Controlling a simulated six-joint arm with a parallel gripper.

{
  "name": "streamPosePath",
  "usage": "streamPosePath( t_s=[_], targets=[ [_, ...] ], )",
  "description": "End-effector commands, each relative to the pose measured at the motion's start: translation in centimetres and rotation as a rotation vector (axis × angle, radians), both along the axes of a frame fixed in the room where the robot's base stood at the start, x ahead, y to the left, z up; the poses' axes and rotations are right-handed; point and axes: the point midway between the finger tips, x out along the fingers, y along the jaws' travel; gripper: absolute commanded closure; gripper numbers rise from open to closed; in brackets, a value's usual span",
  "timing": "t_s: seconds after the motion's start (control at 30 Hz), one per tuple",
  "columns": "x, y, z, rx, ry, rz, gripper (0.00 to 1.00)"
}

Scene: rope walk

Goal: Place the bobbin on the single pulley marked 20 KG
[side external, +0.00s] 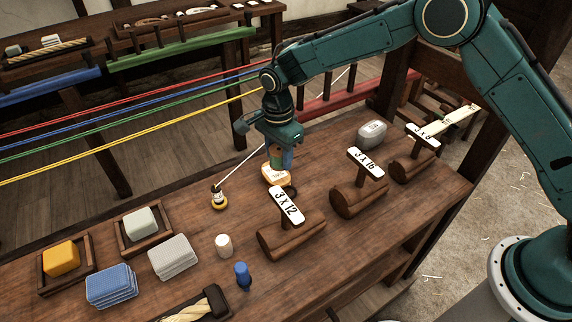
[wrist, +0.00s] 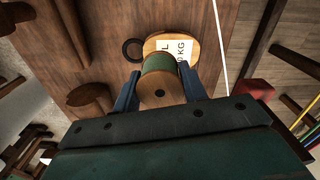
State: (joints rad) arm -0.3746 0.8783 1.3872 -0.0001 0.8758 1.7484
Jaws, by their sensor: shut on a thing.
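My gripper (wrist: 160,92) is shut on the bobbin (wrist: 160,62), which has green winding and pale wooden ends. In the side view the bobbin (side external: 276,157) shows between the fingers (side external: 282,158), directly over the pulley (side external: 273,179). In the wrist view the pulley (wrist: 152,43) is a pale wooden body with a white label, partly covered by the bobbin.
A black ring (wrist: 132,50) lies beside the pulley. Wooden stands marked 3 X 12 (side external: 287,206) and 3 X 16 (side external: 366,162) are nearby. A grey labelled block (side external: 372,133) sits behind. A taut white cord (wrist: 221,45) passes close by. A white spool (side external: 223,245) stands in front.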

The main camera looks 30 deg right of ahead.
Motion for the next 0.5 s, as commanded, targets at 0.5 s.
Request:
streamPosePath(
  t_s=[0.5],
  targets=[
    [0.0,0.0,-4.2,0.000,0.001,0.000,0.80]
  ],
)
